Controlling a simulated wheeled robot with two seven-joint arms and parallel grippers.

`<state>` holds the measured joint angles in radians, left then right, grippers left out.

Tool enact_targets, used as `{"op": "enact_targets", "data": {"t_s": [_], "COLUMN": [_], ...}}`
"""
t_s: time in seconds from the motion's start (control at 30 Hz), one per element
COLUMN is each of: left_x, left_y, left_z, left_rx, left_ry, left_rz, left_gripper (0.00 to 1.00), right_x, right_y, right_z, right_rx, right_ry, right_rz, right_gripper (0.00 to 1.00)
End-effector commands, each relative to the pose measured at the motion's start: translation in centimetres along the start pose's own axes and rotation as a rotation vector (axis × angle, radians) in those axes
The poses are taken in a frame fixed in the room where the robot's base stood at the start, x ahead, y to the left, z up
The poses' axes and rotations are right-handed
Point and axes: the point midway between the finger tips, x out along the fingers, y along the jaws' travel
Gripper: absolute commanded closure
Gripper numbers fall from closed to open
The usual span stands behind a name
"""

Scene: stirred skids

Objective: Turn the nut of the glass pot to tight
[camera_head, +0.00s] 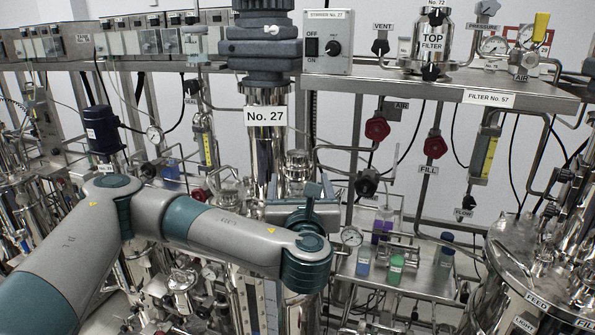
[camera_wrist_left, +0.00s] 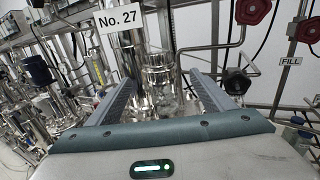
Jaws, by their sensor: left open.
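My left gripper (camera_wrist_left: 163,82) is open in the left wrist view, its two grey fingers spread apart. A shiny clear pot (camera_wrist_left: 160,66), which looks like the glass pot, shows between and beyond the fingertips. In the head view a similar clear pot (camera_head: 298,164) stands just behind my left gripper (camera_head: 312,192), right of the steel column. I cannot make out the nut clearly, nor whether the fingers touch anything. My right gripper is in neither view.
The steel column labelled No. 27 (camera_head: 265,150) stands close to the left of the pot. A steel tray (camera_head: 425,283) with small coloured-capped bottles is lower right. Pipes crowd the area.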

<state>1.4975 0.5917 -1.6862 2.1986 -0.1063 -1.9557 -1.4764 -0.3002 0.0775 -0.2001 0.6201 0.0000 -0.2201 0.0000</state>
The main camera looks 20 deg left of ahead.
Motion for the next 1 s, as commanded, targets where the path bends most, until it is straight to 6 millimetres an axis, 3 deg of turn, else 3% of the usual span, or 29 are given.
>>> {"op": "enact_targets", "data": {"t_s": [0.13,0.4,0.6,1.0], "left_x": [1.3,6.2,8.7,9.7], "left_y": [0.2,0.2,0.2,0.2], "left_z": [0.0,0.1,0.0,0.0], "left_rx": [-0.003,-0.003,-0.001,-0.003], "left_ry": [-0.003,0.0,0.0,0.001], "left_rz": [0.006,0.007,0.005,0.003], "left_gripper": [0.25,0.25,0.25,0.25], "right_x": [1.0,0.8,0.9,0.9], "right_y": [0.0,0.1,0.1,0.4], "right_z": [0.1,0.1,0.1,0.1], "right_rx": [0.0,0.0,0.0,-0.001], "right_ry": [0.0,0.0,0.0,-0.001], "right_rz": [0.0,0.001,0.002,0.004], "right_gripper": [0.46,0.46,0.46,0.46]}}
